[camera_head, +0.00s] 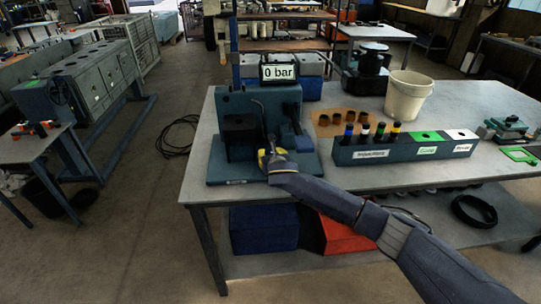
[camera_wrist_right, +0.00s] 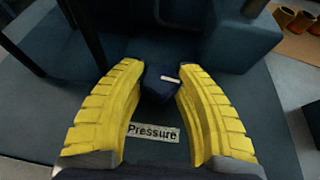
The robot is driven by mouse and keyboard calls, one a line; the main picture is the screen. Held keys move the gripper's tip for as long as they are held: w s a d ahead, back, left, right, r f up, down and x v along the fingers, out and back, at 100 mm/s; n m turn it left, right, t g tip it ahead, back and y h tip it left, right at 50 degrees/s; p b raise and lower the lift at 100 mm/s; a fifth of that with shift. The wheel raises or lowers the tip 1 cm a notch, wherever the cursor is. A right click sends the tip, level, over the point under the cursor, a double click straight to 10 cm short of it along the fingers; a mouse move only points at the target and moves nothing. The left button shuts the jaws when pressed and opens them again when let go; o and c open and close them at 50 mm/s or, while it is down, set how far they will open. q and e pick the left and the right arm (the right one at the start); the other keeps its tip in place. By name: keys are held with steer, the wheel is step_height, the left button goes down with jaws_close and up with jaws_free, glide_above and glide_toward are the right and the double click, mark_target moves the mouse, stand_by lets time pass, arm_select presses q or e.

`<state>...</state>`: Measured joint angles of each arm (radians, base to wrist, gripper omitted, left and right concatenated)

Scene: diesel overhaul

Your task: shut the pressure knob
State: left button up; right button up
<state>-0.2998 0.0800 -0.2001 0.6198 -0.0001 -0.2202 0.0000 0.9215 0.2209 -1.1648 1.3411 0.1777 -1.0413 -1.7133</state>
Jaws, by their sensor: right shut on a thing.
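My right gripper (camera_head: 270,158) reaches in from the lower right in the head view, at the front of the blue test stand (camera_head: 226,172). In the right wrist view, the yellow fingers of my right gripper (camera_wrist_right: 158,70) are on both sides of the pressure knob (camera_wrist_right: 157,88), shut on it. The knob is dark blue with a short white mark, which points to the right and is slightly tilted. A label reading "Pressure" (camera_wrist_right: 153,132) lies beside it on the base plate. The knob is mostly hidden by my gripper in the head view. A display (camera_head: 280,72) reads 0 bar. My left gripper is not in view.
A blue rack (camera_head: 349,168) with several injectors and labelled bins stands to the right on the workbench (camera_head: 440,100). A cardboard piece with brown cups (camera_head: 336,118) lies behind it. A white bucket (camera_head: 407,95) stands farther back. The bench front edge is close below the stand.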

steer(key=shift+m+h, duration=2.2)
steer(key=shift+h, duration=0.4)
steer(key=o, duration=0.9)
steer(key=shift+w, duration=0.1)
